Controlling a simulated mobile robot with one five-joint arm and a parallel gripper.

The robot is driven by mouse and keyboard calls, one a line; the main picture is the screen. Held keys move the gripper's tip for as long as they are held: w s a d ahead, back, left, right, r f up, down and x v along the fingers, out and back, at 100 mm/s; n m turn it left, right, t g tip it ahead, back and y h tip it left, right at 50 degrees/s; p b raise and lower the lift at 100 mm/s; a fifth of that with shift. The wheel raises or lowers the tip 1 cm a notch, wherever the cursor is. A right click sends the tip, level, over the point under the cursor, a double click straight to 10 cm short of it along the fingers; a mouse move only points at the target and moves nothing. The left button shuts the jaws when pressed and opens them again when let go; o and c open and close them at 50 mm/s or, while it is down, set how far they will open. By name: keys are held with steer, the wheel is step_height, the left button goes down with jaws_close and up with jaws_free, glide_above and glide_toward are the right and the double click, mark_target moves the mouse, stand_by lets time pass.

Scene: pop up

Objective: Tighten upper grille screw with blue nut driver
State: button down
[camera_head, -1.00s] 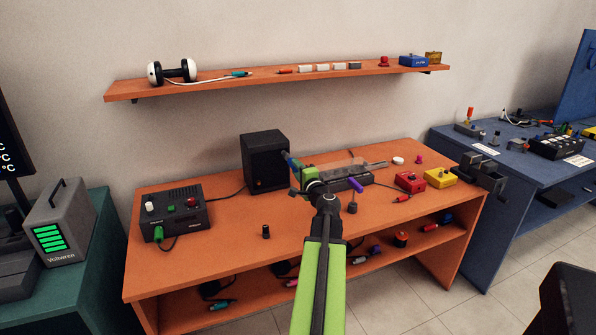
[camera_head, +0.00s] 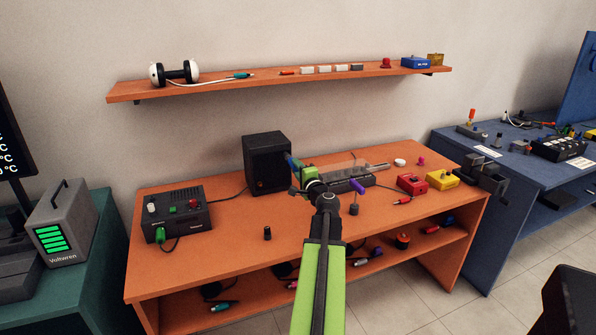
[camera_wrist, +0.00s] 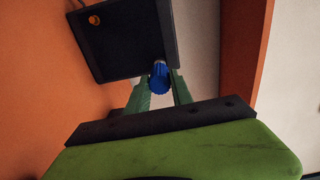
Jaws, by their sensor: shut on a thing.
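The black speaker box (camera_head: 266,163) stands at the back of the orange bench. It also fills the upper middle of the wrist view (camera_wrist: 122,38). My gripper (camera_head: 298,170) is at the speaker's right side in the head view. In the wrist view my green fingers (camera_wrist: 160,88) are shut on the blue nut driver (camera_wrist: 159,77), whose ribbed handle end faces the camera. The blue driver (camera_head: 291,161) points toward the speaker's upper right edge. Its tip is hidden, so I cannot tell whether it touches a screw. The upper grille screw cannot be made out.
A dark control box (camera_head: 177,213) stands left on the orange bench (camera_head: 230,255). A purple-handled tool (camera_head: 357,186), a red box (camera_head: 412,183) and a yellow box (camera_head: 441,178) are to the right. An orange wall shelf (camera_head: 280,81) hangs above.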

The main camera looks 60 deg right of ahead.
steer(key=shift+w+d, duration=0.25)
steer(key=shift+w, duration=0.05)
steer(key=shift+w, duration=0.1)
stand_by(0.3)
steer(key=shift+m, duration=0.6)
steer(key=v, duration=0.5)
